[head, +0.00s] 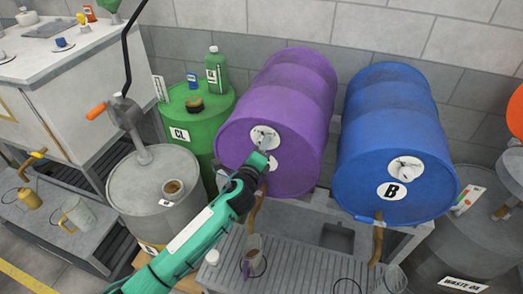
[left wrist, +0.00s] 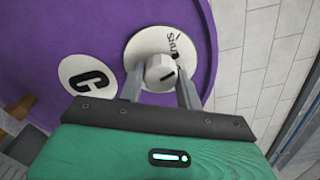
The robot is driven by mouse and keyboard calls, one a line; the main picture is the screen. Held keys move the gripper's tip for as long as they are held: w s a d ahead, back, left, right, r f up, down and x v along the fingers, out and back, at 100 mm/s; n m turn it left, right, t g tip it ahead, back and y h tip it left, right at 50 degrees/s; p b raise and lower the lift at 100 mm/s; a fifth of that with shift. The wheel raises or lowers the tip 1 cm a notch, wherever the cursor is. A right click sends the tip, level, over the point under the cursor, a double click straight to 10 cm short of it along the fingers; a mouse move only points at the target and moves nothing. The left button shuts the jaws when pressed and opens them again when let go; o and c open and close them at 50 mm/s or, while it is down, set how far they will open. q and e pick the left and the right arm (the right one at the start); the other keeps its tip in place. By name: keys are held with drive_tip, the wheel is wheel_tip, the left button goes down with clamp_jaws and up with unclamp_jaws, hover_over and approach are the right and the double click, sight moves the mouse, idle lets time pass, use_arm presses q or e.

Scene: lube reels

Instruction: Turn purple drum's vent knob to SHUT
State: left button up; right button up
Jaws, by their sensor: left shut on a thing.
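The purple drum (head: 288,92) lies on its side on a grey stand, its round end facing me. A white vent plate (head: 265,132) is on that end, and in the left wrist view the plate (left wrist: 150,45) has the word SHUT near its upper right. The pale vent knob (left wrist: 160,70) sits on the plate, with a short dark line on its face. My left gripper (left wrist: 158,82) is shut on the knob, one finger on each side. My right gripper is not in view.
A blue drum (head: 392,110) marked B lies to the right. A green drum (head: 186,120) and a grey drum (head: 140,190) with a crank pump stand at left. A jug (head: 253,250) stands on the slatted tray (head: 310,268) below the purple drum's tap.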

use_arm(q)
drive_tip(key=n+b, duration=0.1)
drive_tip(key=n, duration=0.4)
idle(0.8)
drive_tip(key=o, duration=1)
drive_tip(key=b+v, duration=0.3)
drive_tip(key=v, duration=1.1)
drive_tip(key=shift+w, duration=0.1)
